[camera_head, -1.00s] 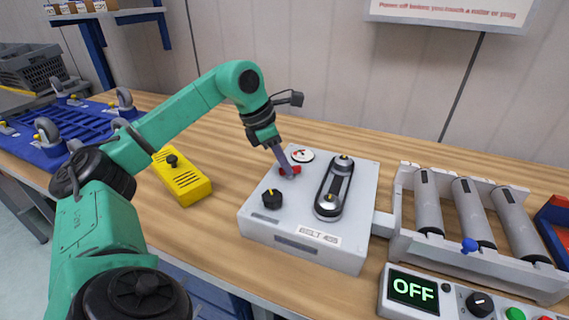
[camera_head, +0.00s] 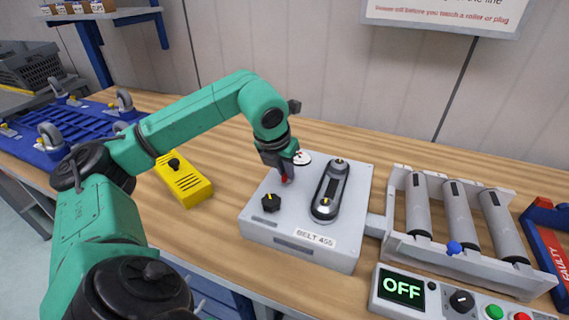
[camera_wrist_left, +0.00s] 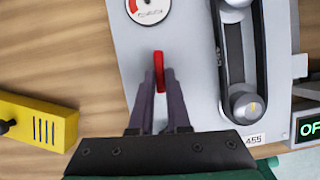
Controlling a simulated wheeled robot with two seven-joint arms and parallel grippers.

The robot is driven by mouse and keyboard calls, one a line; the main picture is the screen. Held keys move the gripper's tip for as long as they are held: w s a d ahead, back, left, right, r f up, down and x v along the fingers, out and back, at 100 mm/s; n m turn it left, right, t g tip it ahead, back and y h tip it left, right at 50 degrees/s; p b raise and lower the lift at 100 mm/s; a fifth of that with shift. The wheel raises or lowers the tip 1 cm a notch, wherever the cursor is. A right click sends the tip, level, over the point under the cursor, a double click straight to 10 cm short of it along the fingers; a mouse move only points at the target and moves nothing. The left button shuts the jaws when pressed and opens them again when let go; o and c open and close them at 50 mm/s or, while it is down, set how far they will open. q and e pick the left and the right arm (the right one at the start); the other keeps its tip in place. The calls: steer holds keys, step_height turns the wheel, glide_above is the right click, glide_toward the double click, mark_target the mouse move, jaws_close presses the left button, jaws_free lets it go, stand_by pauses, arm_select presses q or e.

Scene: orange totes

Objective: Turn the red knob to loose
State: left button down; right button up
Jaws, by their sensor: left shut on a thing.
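The red knob (camera_wrist_left: 158,72) stands on the top of the grey belt unit (camera_head: 330,247), left of the belt loop. In the head view most of the knob is hidden by my left gripper (camera_head: 286,178). In the left wrist view my left gripper (camera_wrist_left: 159,78) is shut on the red knob, one finger on each side of it. A round white gauge (camera_wrist_left: 148,8) with a red arc lies just beyond the knob. I cannot read its needle clearly. My right gripper is not in view.
A black knob (camera_head: 270,203) sits on the unit's front left. A yellow box (camera_head: 184,182) lies to the left on the wooden table. To the right are a roller frame (camera_head: 398,232), a control box (camera_head: 385,306) reading OFF, and a red and blue bin marked FAULTY (camera_head: 552,255).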

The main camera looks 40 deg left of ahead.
arm_select(q)
steer(key=shift+n+y, duration=0.3)
steer(key=shift+n, duration=0.3)
steer(key=c, duration=0.9)
jaws_free()
steer(key=shift+r, duration=0.1)
steer(key=p+v, duration=0.3)
steer(key=v, duration=1.1)
steer(key=shift+s+d+r, duration=0.1)
steer(key=shift+r, duration=0.1)
